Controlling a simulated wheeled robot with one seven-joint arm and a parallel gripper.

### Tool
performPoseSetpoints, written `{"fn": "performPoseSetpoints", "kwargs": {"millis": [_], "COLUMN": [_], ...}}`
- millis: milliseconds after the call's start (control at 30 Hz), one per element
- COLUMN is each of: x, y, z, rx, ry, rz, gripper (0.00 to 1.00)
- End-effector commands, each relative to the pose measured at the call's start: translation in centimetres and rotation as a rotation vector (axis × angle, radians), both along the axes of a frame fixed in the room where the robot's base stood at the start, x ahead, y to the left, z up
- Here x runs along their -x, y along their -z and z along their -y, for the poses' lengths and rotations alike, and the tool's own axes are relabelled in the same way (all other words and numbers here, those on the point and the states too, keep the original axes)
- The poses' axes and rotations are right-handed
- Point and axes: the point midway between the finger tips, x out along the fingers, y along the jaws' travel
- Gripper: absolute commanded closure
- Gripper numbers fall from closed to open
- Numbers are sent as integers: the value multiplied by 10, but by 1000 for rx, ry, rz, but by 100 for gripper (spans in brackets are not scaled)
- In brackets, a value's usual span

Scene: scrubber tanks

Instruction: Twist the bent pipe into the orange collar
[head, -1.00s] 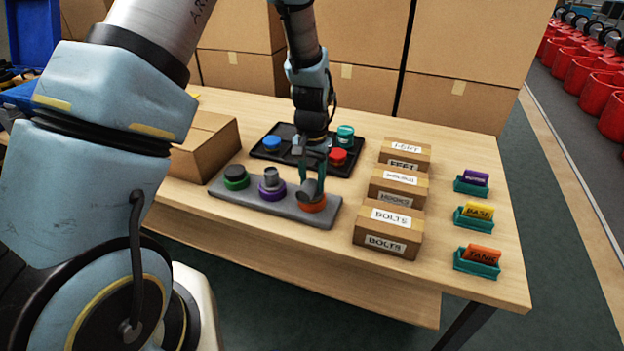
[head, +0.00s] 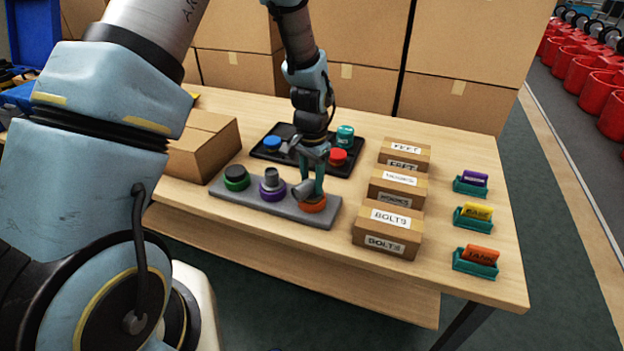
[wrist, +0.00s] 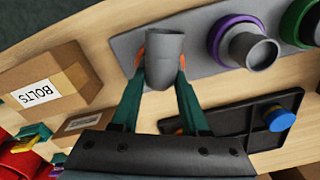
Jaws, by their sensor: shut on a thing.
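The bent pipe (wrist: 165,68) is a grey elbow between the two teal fingers of my gripper (wrist: 160,85) in the wrist view. In the head view my gripper (head: 310,190) is shut on the pipe (head: 303,190), right over the orange collar (head: 313,205). The collar sits at the right end of the grey base plate (head: 255,209). The pipe's open end points to the left in the head view. The pipe's lower end is at the collar; how deep it sits is hidden. Only slivers of the orange collar (wrist: 140,58) show beside the fingers in the wrist view.
The plate also holds a purple collar (head: 272,192) with a grey pipe in it and a green collar (head: 236,178). Behind is a black tray (head: 262,154) with blue, red and teal parts. Labelled boxes (head: 388,228) stand close to the right.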

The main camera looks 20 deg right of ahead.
Motion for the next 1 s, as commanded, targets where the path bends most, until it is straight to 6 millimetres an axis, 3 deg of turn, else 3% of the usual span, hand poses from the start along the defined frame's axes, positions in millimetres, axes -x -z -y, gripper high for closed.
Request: {"fn": "performPoseSetpoints", "kwargs": {"millis": [1000], "x": [0], "y": [0], "z": [0], "rx": [1], "ry": [261], "rz": [0], "gripper": [100]}}
